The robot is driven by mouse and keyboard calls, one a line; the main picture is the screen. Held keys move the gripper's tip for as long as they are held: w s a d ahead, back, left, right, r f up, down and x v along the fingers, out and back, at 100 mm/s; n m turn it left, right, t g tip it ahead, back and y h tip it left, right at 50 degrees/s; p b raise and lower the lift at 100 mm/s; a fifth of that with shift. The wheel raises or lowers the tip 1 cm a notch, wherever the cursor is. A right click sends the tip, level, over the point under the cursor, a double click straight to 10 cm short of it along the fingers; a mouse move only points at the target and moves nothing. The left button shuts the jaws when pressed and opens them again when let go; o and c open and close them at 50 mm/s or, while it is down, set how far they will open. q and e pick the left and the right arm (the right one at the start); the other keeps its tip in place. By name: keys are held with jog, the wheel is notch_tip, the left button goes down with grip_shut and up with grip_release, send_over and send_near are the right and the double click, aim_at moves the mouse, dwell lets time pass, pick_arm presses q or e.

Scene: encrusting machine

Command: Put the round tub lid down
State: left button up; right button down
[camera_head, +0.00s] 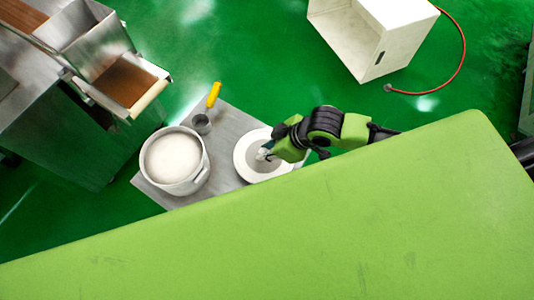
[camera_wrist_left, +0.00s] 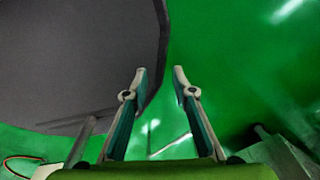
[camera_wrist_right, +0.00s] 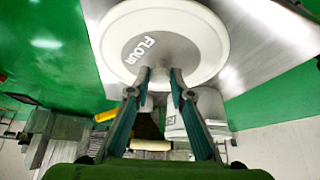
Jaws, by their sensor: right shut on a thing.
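The round tub lid (camera_head: 243,158) is white with a grey centre. It is over the right part of the metal table (camera_head: 230,125), and I cannot tell whether it touches the top. In the right wrist view the lid (camera_wrist_right: 205,40) bears the word FLOUR. My right gripper (camera_head: 266,153) is shut on the small knob in the lid's middle; its fingertips (camera_wrist_right: 160,76) meet there. The open white tub (camera_head: 203,172), full of white powder, stands left of the lid. My left gripper (camera_wrist_left: 160,74) is open and empty, away from the table.
A metal machine (camera_head: 60,110) is at the left. A white open box (camera_head: 395,50) and a red hose (camera_head: 463,50) lie at the back right.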

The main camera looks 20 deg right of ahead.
notch_tip(320, 180, down, 3)
jog(key=shift+r, duration=0.2)
pick_arm(q)
jog(key=shift+s+a, duration=0.25)
jog(key=shift+s, duration=0.25)
pick_arm(e)
jog(key=shift+f, duration=0.3)
jog(key=shift+f, duration=0.1)
jog(key=c, duration=1.8)
grip_release()
pick_arm(q)
jog(key=shift+a+r+p, duration=0.1)
jog(key=shift+r+p, duration=0.35)
jog(key=shift+p, duration=0.1)
pick_arm(e)
jog(key=v, duration=1.2)
